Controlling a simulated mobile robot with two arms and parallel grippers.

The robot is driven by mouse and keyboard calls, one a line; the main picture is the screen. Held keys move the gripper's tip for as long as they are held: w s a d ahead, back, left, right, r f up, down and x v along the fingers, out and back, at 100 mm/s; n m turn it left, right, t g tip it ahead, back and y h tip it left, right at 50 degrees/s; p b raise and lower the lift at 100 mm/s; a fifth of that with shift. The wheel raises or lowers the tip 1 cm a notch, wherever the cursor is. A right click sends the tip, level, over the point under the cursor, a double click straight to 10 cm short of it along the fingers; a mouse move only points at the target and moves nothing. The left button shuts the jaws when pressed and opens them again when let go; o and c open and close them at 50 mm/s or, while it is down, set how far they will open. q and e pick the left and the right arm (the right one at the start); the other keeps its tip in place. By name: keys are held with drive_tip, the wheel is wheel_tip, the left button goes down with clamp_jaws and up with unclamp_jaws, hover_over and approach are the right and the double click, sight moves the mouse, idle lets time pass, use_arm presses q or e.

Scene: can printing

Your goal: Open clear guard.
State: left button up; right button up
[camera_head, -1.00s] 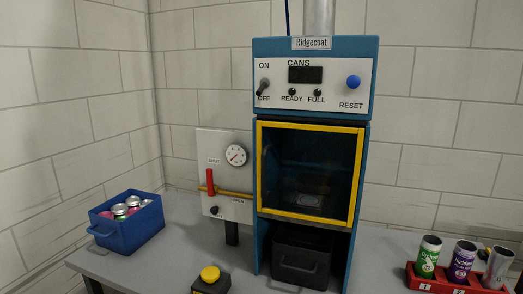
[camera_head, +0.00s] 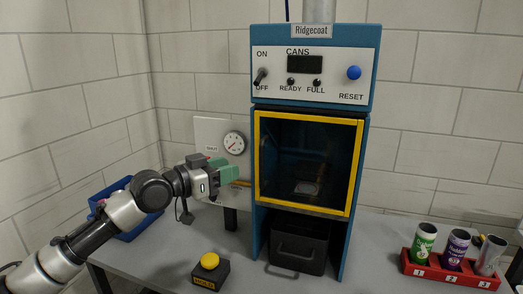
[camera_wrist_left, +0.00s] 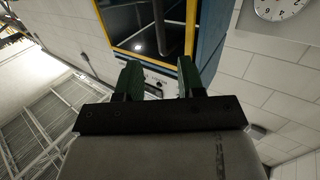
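The clear guard is a see-through panel in a yellow frame (camera_head: 307,116) on the front of the blue Ridgecoat machine, and it looks shut. Its yellow frame also shows at the top of the left wrist view (camera_wrist_left: 190,22), with a dark bar (camera_wrist_left: 160,28) across the panel. My left gripper (camera_head: 236,173) is just left of the guard frame, in front of the gauge panel. In the left wrist view its two green fingers (camera_wrist_left: 160,78) stand apart with nothing visible between them. My right gripper is not in view.
A yellow button on a black box (camera_head: 209,261) sits in front. A blue bin (camera_head: 125,232) is partly behind my left arm. A red can rack (camera_head: 440,272) stands at right.

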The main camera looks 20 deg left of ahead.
use_arm(q)
drive_tip(key=shift+r+p+x, duration=0.2)
drive_tip(key=shift+p+x, duration=0.55)
drive_tip(key=shift+x, duration=1.05)
drive_tip(key=shift+r+p+x, duration=0.25)
drive_tip(key=shift+p+x, duration=0.5)
drive_tip(key=shift+x, duration=1)
drive_tip(key=shift+r+p+x, duration=0.2)
drive_tip(key=shift+p+x, duration=0.55)
drive_tip(key=shift+x, duration=1.05)
drive_tip(key=shift+a, duration=0.1)
clamp_jaws()
